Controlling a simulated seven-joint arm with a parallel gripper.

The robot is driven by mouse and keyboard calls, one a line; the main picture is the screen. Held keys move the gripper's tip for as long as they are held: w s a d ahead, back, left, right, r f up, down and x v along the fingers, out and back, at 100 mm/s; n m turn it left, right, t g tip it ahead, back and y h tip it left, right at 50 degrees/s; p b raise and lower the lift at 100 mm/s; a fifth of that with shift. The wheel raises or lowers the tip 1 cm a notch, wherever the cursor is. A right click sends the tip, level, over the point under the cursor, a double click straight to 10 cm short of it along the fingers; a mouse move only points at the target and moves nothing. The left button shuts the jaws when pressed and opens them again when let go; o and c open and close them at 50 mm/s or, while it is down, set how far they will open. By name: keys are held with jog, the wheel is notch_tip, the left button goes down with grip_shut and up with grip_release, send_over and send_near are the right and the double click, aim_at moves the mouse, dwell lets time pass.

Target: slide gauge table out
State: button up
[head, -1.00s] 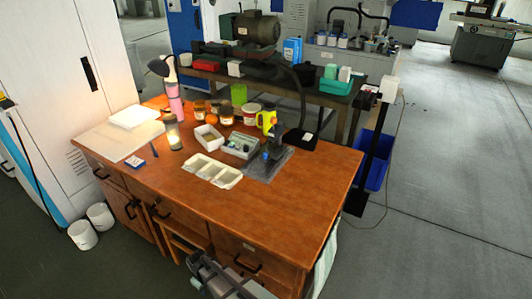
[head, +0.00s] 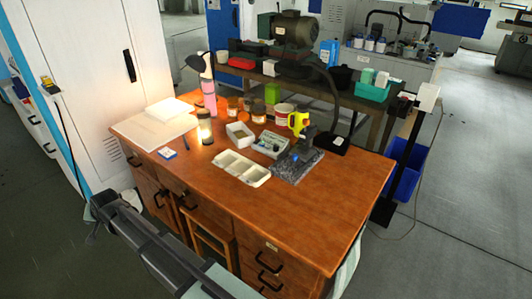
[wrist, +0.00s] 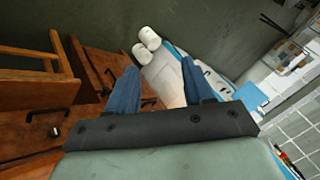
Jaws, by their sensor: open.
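A brown wooden table (head: 330,220) with drawers and black pull handles stands in the middle of the head view. A dark gauge stand (head: 305,145) rises from a grey stone plate (head: 297,167) on its top, towards the right. I cannot tell which part is the gauge table. In the wrist view, my gripper (wrist: 158,72) is open, its two blue fingers apart with nothing between them. Drawer fronts with handles (wrist: 110,73) show to its left. In the head view, my arm crosses the lower left, in front of the table; the fingertips are not clear there.
A wooden stool (head: 212,243) is tucked under the table. A lit lamp (head: 204,128), jars and trays crowd the tabletop. A blue bin (head: 408,170) stands behind right. Floor on the right is clear.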

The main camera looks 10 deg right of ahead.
notch_tip(320, 180, up, 12)
jog(key=w+a+m+y, duration=0.1)
jog(key=w+a+m, duration=0.1)
jog(key=w+d+r+t, duration=0.1)
jog(key=w+d+r, duration=0.1)
jog(key=w+d, duration=0.4)
jog(key=g+h, duration=0.1)
jog(key=h, duration=0.7)
send_over(295, 155)
jog(key=s, duration=0.5)
jog(key=shift+n, duration=0.4)
jog(key=x, duration=1.2)
jog(key=shift+s+f, duration=0.2)
jog(key=shift+f, duration=0.25)
